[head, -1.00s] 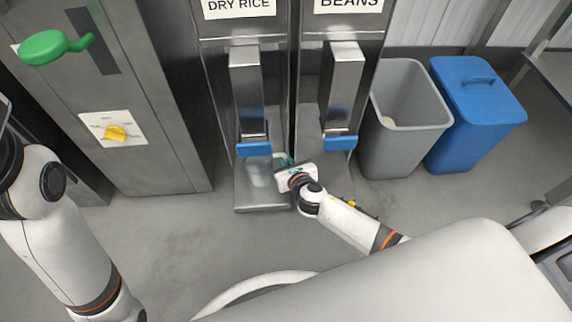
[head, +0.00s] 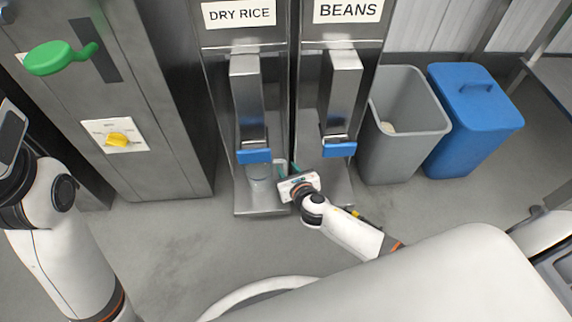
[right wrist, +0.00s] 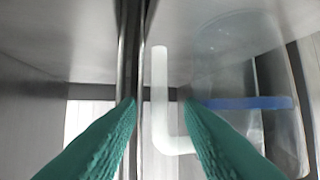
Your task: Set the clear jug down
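The clear jug (head: 259,182) stands upright on the metal base under the spout of the dry rice dispenser (head: 246,90). My right gripper (head: 286,169) is beside it on the right. In the right wrist view, the teal fingers of my right gripper (right wrist: 160,108) are apart on either side of the jug's pale handle (right wrist: 160,90), with gaps showing. The clear jug body (right wrist: 272,125) is at the right, partly hidden by a finger.
The beans dispenser (head: 342,90) stands right of the rice one. A grey open bin (head: 410,150) and a blue lidded bin (head: 475,120) are further right. The floor in front is clear.

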